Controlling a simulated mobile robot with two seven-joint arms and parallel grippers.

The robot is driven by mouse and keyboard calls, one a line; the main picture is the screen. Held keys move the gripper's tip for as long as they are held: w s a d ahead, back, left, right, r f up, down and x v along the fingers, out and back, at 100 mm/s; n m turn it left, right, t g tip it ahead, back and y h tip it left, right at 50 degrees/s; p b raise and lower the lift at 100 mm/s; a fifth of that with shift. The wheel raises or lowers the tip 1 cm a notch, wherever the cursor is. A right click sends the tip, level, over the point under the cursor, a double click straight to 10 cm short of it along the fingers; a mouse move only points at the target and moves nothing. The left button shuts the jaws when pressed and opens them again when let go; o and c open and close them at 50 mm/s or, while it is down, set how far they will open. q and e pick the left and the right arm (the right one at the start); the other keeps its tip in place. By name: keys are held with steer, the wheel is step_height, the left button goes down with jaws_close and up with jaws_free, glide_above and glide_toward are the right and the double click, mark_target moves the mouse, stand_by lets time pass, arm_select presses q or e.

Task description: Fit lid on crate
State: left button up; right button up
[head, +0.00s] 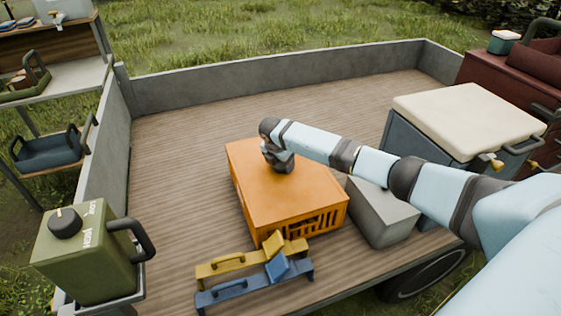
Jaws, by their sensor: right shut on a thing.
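An orange crate (315,222) with slotted walls stands on the wooden trailer bed, near the middle of the head view. A flat orange lid (275,205) covers its top. The lid looks about level and lined up with the crate, but I cannot tell whether it is fully seated all round. My right gripper (277,165) reaches in from the right, over the far part of the lid, and is shut on it. The gripper hides the spot that it grips. My left gripper is not in view.
A grey box (383,212) stands close to the crate's right, under my right arm. A cream-topped cooler (470,120) is behind it. Yellow (235,264) and blue (240,290) handled tools lie in front. A green canister (85,255) stands at left. The bed behind is clear.

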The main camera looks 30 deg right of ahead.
mark_target(278, 165)
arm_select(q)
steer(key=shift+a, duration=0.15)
arm_select(e)
steer(key=o, duration=0.8)
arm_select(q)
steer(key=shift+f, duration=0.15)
arm_select(e)
steer(key=shift+a+r+p, duration=0.1)
steer(key=shift+r+p, duration=0.55)
steer(key=shift+p, duration=0.15)
steer(key=shift+p+v, duration=1.05)
steer(key=shift+p, duration=0.15)
steer(key=shift+p+v, duration=0.95)
steer(key=shift+p, duration=0.15)
steer(key=shift+s+a+r+p, duration=0.2)
steer(key=shift+r+p, duration=0.4)
steer(key=shift+p, duration=0.15)
steer(key=p+v, duration=0.3)
arm_select(q)
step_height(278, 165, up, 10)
steer(key=p, duration=0.1)
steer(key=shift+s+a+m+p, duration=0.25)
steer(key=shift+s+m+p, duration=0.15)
arm_select(e)
steer(key=shift+a+r, duration=0.25)
steer(key=shift+r, duration=0.35)
